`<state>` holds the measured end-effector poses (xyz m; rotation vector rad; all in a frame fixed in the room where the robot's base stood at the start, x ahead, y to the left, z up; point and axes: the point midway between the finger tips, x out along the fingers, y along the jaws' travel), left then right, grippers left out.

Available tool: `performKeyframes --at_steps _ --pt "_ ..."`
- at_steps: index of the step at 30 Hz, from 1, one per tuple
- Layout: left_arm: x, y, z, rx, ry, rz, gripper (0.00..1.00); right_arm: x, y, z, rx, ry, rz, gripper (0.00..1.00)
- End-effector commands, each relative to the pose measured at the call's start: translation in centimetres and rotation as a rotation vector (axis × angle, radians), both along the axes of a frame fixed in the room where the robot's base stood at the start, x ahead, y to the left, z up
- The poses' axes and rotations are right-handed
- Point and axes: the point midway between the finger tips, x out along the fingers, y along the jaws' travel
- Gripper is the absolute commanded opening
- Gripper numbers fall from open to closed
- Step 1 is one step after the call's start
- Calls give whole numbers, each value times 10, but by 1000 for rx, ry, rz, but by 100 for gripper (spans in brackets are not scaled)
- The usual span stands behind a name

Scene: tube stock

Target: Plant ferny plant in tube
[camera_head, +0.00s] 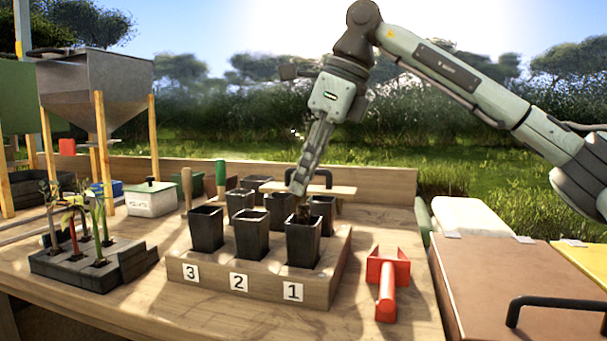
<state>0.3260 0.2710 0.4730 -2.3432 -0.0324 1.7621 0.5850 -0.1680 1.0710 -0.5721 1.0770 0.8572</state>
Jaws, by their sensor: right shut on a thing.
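A wooden rack (208,285) labelled 3, 2 and 1 holds black square tubes. The front tubes are tube 3 (206,230), tube 2 (250,238) and tube 1 (303,246); more stand behind. My right gripper (299,188) points down over tube 1, shut on a small dark brown plant-like thing (304,212) at the tube's mouth. Its lower part is hidden by the tube, and I cannot tell its leaf type. Several seedlings, including a green one (99,225), stand in a dark tray (75,268) at the left. My left gripper is out of view.
A red scoop-like tool (387,280) lies right of the rack. A white lidded box (150,200) and a grey hopper (100,85) are at the left. A brown lidded box (510,285) is at the right.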

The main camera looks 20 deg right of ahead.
Motion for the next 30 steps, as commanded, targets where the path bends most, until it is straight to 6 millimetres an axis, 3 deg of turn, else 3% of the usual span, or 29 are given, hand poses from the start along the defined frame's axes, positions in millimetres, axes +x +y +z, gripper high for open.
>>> performKeyframes --at_steps 30 --pt "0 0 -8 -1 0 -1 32 0 0 -15 1 -1 0 0"
